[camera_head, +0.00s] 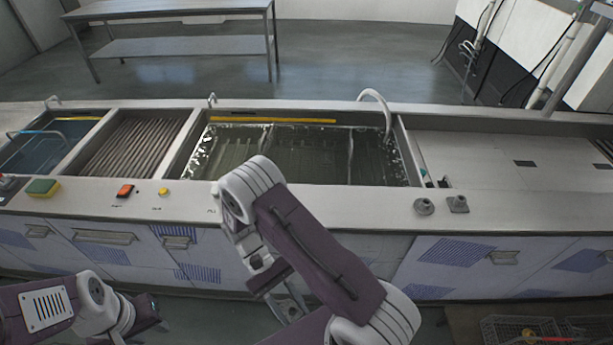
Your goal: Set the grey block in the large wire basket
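A small squarish grey piece (458,204) sits on the counter's front ledge, right of the tank; it may be the grey block. Beside it is a round grey piece (424,206). Wire-like rims and dividers show in the water of the large tank (350,155); I cannot tell for sure whether this is the large wire basket. A wire basket (490,330) is partly in view low at the right. My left gripper (152,312) is low at the left, in front of the cabinets. My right gripper (290,304) hangs below the counter edge, partly hidden. Neither gripper's opening is readable.
A sponge (43,188), an orange-red switch (125,191) and a yellow knob (164,191) are on the front ledge. A curved spout (376,100) stands at the tank's back. A ribbed basin (130,143) is left of the tank. The right counter (490,150) is mostly clear.

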